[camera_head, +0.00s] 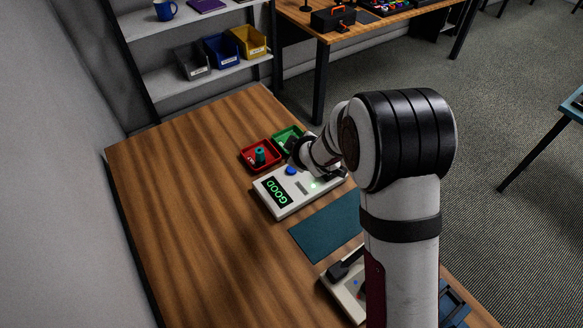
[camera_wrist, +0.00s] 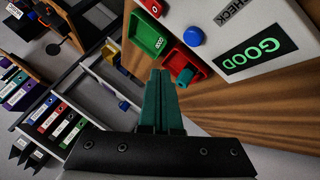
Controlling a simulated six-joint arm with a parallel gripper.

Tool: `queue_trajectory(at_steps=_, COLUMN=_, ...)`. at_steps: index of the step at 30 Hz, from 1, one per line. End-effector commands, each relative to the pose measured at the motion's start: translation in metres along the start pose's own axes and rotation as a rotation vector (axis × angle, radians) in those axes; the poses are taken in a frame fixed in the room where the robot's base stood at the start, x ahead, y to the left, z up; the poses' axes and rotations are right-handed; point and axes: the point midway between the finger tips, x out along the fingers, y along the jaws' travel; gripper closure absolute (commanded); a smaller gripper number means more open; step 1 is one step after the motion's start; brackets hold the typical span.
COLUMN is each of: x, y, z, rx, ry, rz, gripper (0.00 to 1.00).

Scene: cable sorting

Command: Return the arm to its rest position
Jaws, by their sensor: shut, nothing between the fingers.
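My gripper (camera_wrist: 160,73) shows in the wrist view with its two green fingers together and nothing between them. In the head view my white and black arm stands over the right part of the wooden table (camera_head: 185,215) and reaches toward the tester, and the fingers cannot be made out there. The white tester (camera_head: 300,197) shows GOOD in green on its black display, and has a blue button (camera_head: 291,170). A teal item (camera_head: 260,156) stands in the red tray (camera_head: 247,165), and also shows in the wrist view (camera_wrist: 186,76).
A green tray (camera_head: 282,135) sits beside the red one. A dark teal mat (camera_head: 325,228) and a white device with a black lever (camera_head: 347,292) lie nearer, partly behind my arm. Shelves with bins (camera_head: 220,50) stand behind the table. The table's left side is clear.

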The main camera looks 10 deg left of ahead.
Motion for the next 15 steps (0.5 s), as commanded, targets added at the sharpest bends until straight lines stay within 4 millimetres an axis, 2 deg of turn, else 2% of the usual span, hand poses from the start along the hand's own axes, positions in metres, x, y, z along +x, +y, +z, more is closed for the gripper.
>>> queue_trajectory(at_steps=8, x=0.000, y=0.000, z=0.000, rx=0.000, ry=0.000, rz=0.000, gripper=1.00)
queue_trajectory(at_steps=10, x=-0.007, y=0.004, z=0.004, rx=0.028, ry=-0.019, rz=0.002, gripper=1.00)
queue_trajectory(at_steps=11, x=-0.016, y=0.008, z=0.009, rx=0.062, ry=-0.042, rz=0.005, gripper=1.00)
queue_trajectory(at_steps=13, x=-0.054, y=0.021, z=0.030, rx=0.214, ry=-0.140, rz=0.012, gripper=1.00)
queue_trajectory(at_steps=14, x=-0.078, y=0.025, z=0.043, rx=0.310, ry=-0.197, rz=0.015, gripper=1.00)
queue_trajectory(at_steps=15, x=-0.114, y=0.024, z=0.063, rx=0.456, ry=-0.281, rz=0.017, gripper=1.00)
